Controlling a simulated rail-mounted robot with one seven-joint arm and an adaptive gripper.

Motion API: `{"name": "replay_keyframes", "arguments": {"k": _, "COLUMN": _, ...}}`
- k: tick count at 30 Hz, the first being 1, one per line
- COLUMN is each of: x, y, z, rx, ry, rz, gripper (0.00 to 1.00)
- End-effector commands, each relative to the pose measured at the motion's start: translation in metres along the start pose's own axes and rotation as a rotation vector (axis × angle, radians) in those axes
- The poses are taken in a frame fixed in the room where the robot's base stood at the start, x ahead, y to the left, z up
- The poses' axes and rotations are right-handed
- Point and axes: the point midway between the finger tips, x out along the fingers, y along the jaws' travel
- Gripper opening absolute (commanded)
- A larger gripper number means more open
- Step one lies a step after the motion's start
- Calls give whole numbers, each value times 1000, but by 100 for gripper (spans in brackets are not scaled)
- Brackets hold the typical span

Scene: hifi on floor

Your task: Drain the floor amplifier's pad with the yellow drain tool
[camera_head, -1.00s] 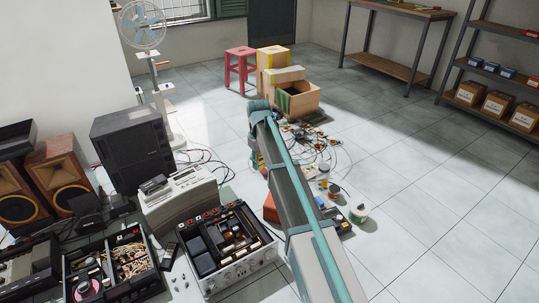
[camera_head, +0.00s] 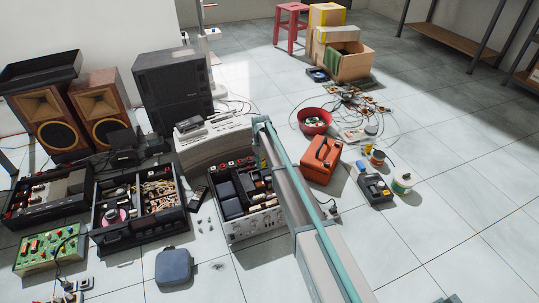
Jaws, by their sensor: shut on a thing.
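An open amplifier (camera_head: 262,224) with a silver front sits on the floor at the middle. Its lid is off and dark blocks and boards show inside. My arm runs up from the lower right and its bend lies over the amplifier's back right side, hiding part of it. My gripper cannot be made out; it may be behind my own arm. I cannot make out the yellow drain tool or the pad either. Two more open dark chassis, one in the middle left (camera_head: 120,238) and one at the far left (camera_head: 22,213), lie on the floor.
An orange-red toolbox (camera_head: 321,160), a red bowl (camera_head: 315,127), a dark meter-like device (camera_head: 375,190) and a white-and-green spool (camera_head: 401,184) stand right of my arm. A blue-grey pouch (camera_head: 173,267) and green board (camera_head: 50,250) lie in front.

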Motion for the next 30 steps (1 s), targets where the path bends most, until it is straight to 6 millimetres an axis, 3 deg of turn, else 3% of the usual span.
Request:
{"name": "replay_keyframes", "arguments": {"k": 1, "x": 22, "y": 0, "z": -7, "rx": -12, "ry": -1, "rz": -1, "gripper": 0}}
{"name": "replay_keyframes", "arguments": {"k": 6, "x": 52, "y": -3, "z": -18, "rx": -44, "ry": 0, "rz": 0, "gripper": 0}}
{"name": "replay_keyframes", "arguments": {"k": 20, "x": 77, "y": -5, "z": -21, "rx": -55, "ry": 0, "rz": 0, "gripper": 0}}
{"name": "replay_keyframes", "arguments": {"k": 30, "x": 106, "y": -5, "z": -21, "rx": -54, "ry": 0, "rz": 0, "gripper": 0}}
